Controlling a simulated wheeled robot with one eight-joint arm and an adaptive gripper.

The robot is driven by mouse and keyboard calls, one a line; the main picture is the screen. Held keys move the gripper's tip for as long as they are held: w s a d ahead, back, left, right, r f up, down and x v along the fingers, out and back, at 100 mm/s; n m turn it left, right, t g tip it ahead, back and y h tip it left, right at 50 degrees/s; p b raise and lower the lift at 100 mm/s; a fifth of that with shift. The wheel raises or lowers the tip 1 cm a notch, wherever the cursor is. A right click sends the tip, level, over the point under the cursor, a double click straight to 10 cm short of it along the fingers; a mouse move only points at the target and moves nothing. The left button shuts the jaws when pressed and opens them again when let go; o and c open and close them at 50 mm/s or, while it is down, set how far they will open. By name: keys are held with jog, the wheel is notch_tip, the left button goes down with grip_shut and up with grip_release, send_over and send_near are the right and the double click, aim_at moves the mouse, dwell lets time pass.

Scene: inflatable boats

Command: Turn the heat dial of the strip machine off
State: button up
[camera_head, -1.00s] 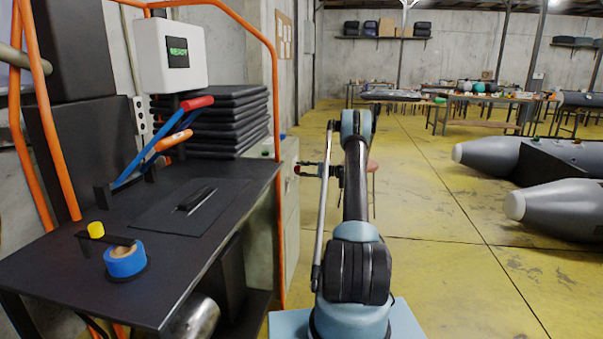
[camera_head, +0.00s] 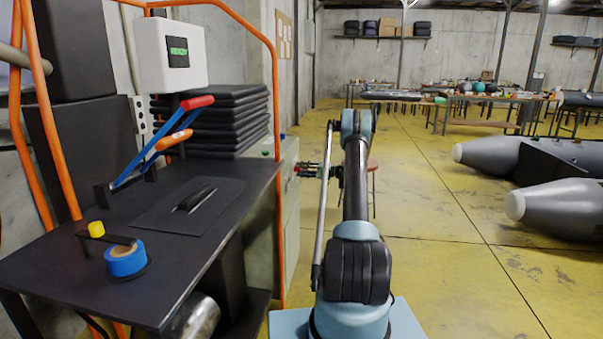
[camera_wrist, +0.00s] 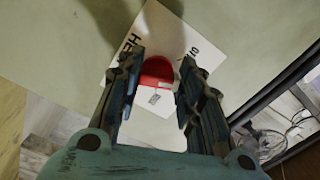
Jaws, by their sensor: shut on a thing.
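The red heat dial (camera_wrist: 156,72) shows in the wrist view on a white plate (camera_wrist: 164,35) with partly hidden black lettering, "HE" and "O" being readable. The plate is on the pale green face of the strip machine's cabinet (camera_head: 290,215). My gripper (camera_wrist: 160,68) has one finger on each side of the dial and is shut on it. The dial's marker and exact setting cannot be read. In the head view my gripper (camera_head: 305,170) is at the cabinet's right side, and the dial is too small to make out clearly.
The black bench (camera_head: 200,250) on the left holds a blue tape roll (camera_head: 126,260) and a blue lever with a red grip (camera_head: 197,103). An orange tube frame (camera_head: 277,130) stands beside the cabinet. A white box (camera_head: 155,60) shows green text. Yellow floor (camera_head: 430,220) to the right is open.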

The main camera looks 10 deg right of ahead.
jog(key=shift+f+n, duration=0.2)
jog(key=shift+n, duration=1.7)
jog(key=shift+f+n, duration=0.15)
jog(key=shift+n, duration=1.75)
jog(key=shift+w, duration=0.1)
jog(key=o, duration=1.1)
jog(key=shift+c, duration=0.2)
jog(key=v, duration=1.2)
jog(key=shift+r, duration=0.1)
